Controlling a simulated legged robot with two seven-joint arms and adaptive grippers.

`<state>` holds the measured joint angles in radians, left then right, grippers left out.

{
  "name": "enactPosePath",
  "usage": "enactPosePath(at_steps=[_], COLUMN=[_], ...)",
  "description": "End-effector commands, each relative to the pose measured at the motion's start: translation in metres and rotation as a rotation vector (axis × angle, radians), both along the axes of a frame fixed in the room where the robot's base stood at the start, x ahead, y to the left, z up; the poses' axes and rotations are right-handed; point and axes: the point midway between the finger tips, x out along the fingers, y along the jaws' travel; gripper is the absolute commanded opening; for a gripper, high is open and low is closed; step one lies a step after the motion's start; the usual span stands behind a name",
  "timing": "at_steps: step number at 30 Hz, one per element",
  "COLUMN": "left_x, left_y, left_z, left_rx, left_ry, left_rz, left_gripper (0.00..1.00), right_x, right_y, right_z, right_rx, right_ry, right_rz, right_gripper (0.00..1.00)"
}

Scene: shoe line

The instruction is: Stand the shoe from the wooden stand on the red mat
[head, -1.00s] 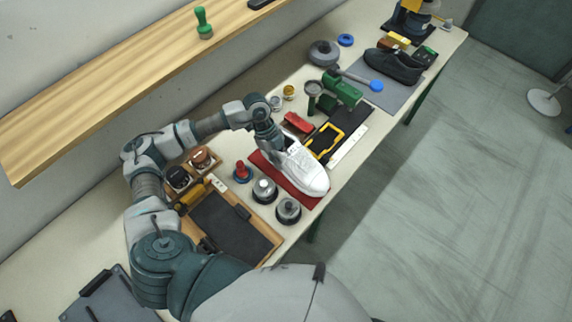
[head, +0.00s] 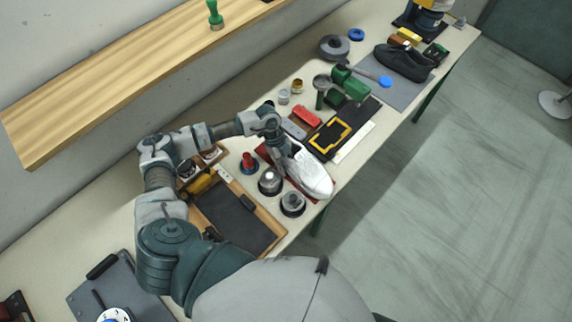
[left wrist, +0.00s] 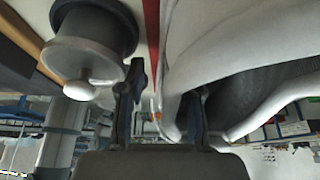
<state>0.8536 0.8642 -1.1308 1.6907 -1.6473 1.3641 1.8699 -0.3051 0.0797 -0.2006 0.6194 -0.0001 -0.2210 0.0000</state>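A white shoe (head: 310,174) sits sole down on the red mat (head: 263,151), its toe toward the lower right. It covers most of the mat. A red strip of the mat (left wrist: 152,30) shows in the left wrist view. My left gripper (head: 284,158) is at the heel end of the shoe. In the left wrist view its fingers (left wrist: 160,108) are apart, on either side of the white shoe wall (left wrist: 182,70), with a gap beside the left finger. The right finger is by the dark shoe opening. My right gripper is out of view.
Two round metal-topped pieces (head: 270,181) (head: 293,204) stand close beside the mat. A wooden tray with a dark inlay (head: 268,244) lies to the left. A black frame with yellow trim (head: 330,137) lies beyond the shoe. A black shoe (head: 404,62) rests on a grey mat farther off.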

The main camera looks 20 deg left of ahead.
Motion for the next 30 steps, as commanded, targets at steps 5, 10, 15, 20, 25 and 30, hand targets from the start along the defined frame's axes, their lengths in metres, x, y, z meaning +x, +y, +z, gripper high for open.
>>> enactPosePath(at_steps=[5, 10, 15, 20, 25, 30], left_x=[0.001, 0.005, 0.011, 0.015, 0.018, 0.019], left_y=[0.000, 0.008, 0.023, 0.034, 0.041, 0.043], left_z=[0.002, 0.022, 0.057, 0.088, 0.107, 0.112], left_rx=[-0.001, 0.001, 0.000, 0.000, -0.001, 0.000], left_ry=[-0.002, -0.005, -0.006, -0.004, -0.002, -0.001], left_rz=[0.001, 0.002, 0.002, 0.002, 0.001, 0.000], left_gripper=[0.34, 0.34, 0.34, 0.34, 0.34, 0.34], right_x=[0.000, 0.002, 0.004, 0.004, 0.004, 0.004], right_y=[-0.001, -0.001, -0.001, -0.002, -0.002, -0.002], right_z=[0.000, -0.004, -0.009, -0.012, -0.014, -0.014], right_rx=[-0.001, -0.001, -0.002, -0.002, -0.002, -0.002], right_ry=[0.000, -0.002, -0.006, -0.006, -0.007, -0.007], right_rz=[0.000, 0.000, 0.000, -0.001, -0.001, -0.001], right_gripper=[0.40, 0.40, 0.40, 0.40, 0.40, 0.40])
